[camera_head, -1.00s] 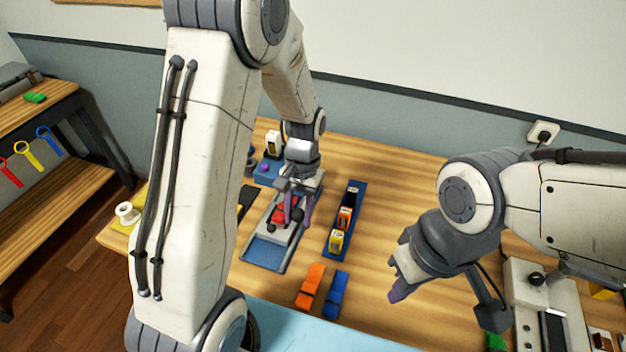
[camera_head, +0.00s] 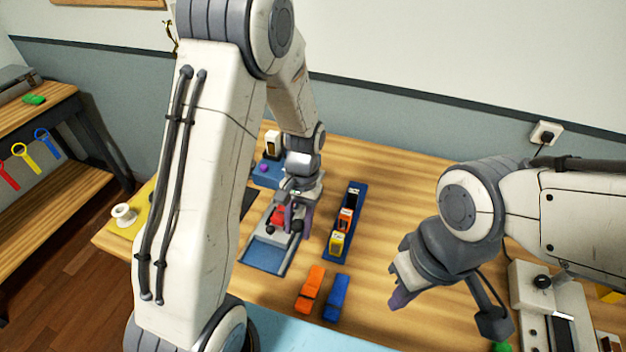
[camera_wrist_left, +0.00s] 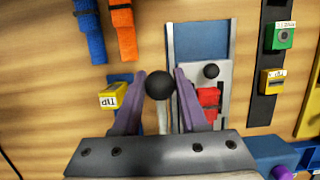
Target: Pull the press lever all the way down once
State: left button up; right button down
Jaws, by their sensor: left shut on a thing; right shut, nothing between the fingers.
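The press is a grey frame (camera_wrist_left: 220,75) on a blue bed with a red block (camera_wrist_left: 209,105); in the head view its blue bed (camera_head: 266,255) shows at the table's left half. The press lever, a pale rod with a black ball knob (camera_wrist_left: 158,86), stands between my left gripper's (camera_wrist_left: 160,92) purple fingers, which are shut on it. In the head view my left gripper (camera_head: 296,217) is over the right side of the press and partly hides it. My right gripper (camera_head: 401,294) is shut and empty, above the table right of the press.
A blue tray (camera_head: 329,252) with yellow and orange pieces lies just right of the press. An orange strap (camera_head: 310,288) and a blue strap (camera_head: 336,298) lie in front. Another grey device (camera_head: 532,285) stands at the right. The table's middle right is clear.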

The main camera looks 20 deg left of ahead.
pick_arm(q)
jog(key=shift+f, duration=0.1)
jog(key=shift+w+f+b, duration=0.15)
jog(key=shift+f+b, duration=0.6)
jog(key=shift+f, duration=0.5)
